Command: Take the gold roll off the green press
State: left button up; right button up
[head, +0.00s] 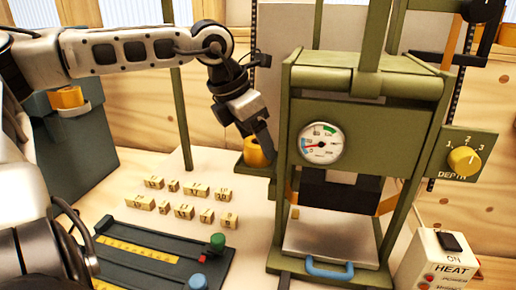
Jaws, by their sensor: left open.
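The green press (360,100) stands right of centre in the head view, with a round gauge on its front. The gold roll (254,156) sits in a green holder (250,172) on the press's left side. My left gripper (257,137) reaches down to the roll from above, with its jaws open. One dark finger is seen at the roll's right edge and covers part of it. I cannot tell whether the fingers are around the roll or touching it. My right gripper is not in view.
Another gold roll (67,97) rests on a dark green box (75,145) at the left. Several small brass type blocks (184,211) lie on the pale table. A dark slotted tray (160,255) is in front. A white HEAT box (438,258) stands right of the press.

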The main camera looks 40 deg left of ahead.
pick_arm(q)
jog(key=shift+x, duration=1.1)
jog(key=c, duration=1.1)
